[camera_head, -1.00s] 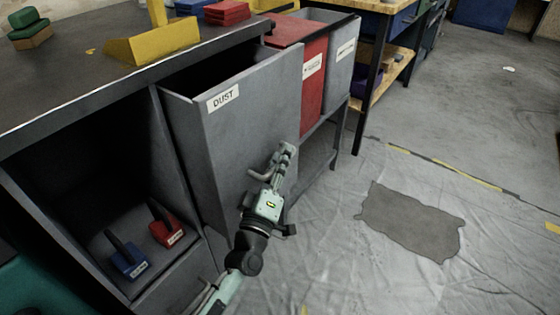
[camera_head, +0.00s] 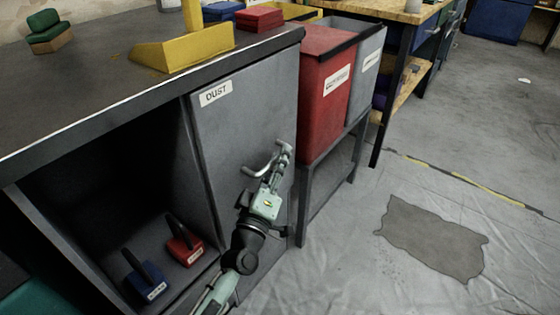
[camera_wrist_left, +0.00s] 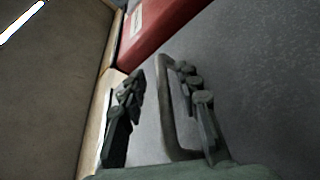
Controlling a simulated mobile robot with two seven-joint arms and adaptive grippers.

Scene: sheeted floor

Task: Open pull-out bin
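The pull-out bin (camera_head: 235,120) is a grey front panel with a DUST label (camera_head: 216,93) in the workbench. It sits flush with the bench front, so its inside is hidden. Its bar handle (camera_head: 258,171) is on the panel's right part and also shows in the left wrist view (camera_wrist_left: 168,105). My left gripper (camera_head: 284,152) is at the handle. In the left wrist view the left gripper's fingers (camera_wrist_left: 160,95) are apart, with the handle bar between them, nearer the right finger. I cannot tell whether that finger touches it. My right gripper is not in view.
An open compartment left of the bin holds a red block (camera_head: 185,250) and a blue block (camera_head: 145,281) with handles. A red bin (camera_head: 325,90) and a grey bin (camera_head: 368,65) stand to the right on a frame. The sheeted floor (camera_head: 350,270) in front is free.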

